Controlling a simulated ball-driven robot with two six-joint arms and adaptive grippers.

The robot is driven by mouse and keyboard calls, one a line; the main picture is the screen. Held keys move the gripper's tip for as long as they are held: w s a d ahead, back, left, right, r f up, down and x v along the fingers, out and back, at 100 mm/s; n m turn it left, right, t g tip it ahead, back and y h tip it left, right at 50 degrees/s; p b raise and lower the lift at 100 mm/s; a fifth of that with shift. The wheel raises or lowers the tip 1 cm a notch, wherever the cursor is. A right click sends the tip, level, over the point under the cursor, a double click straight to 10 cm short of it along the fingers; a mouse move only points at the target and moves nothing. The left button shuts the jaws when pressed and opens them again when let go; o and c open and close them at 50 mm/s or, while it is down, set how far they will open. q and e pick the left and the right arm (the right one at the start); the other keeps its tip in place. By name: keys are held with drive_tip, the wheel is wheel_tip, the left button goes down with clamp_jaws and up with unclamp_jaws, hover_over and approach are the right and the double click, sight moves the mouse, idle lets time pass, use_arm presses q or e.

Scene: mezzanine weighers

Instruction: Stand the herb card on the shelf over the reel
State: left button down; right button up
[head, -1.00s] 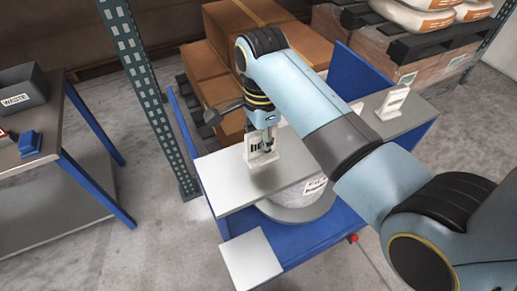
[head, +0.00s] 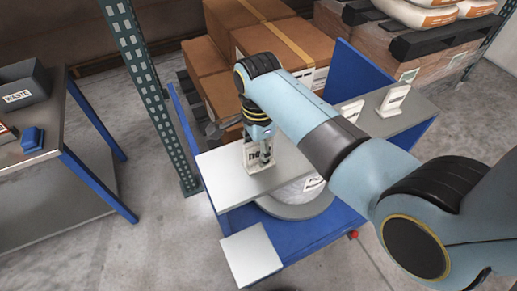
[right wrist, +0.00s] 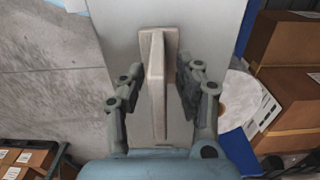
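A white card (head: 252,163) with dark lettering stands upright on the left part of the pale grey shelf (head: 222,178). Its lettering is partly covered, so I cannot read it in full. The reel (head: 300,207) is below the shelf, partly hidden by it; it also shows in the right wrist view (right wrist: 237,98). My right gripper (head: 264,150) is around the card from above. In the right wrist view its fingers (right wrist: 158,85) are apart, one on each side of the card (right wrist: 157,65), with gaps visible. My left gripper is out of view.
Two more white cards, one (head: 352,110) partly behind my arm and one (head: 392,99), stand further right on the shelf. A blue frame (head: 365,78) surrounds the shelf. A white plate (head: 250,256) is in front. A bench with a waste bin (head: 22,88) is left.

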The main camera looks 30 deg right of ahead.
drive_tip(key=shift+r, duration=0.1)
wheel_tip(320, 180, up, 12)
drive_tip(key=shift+r+b, duration=0.1)
drive_tip(key=shift+b, duration=0.65)
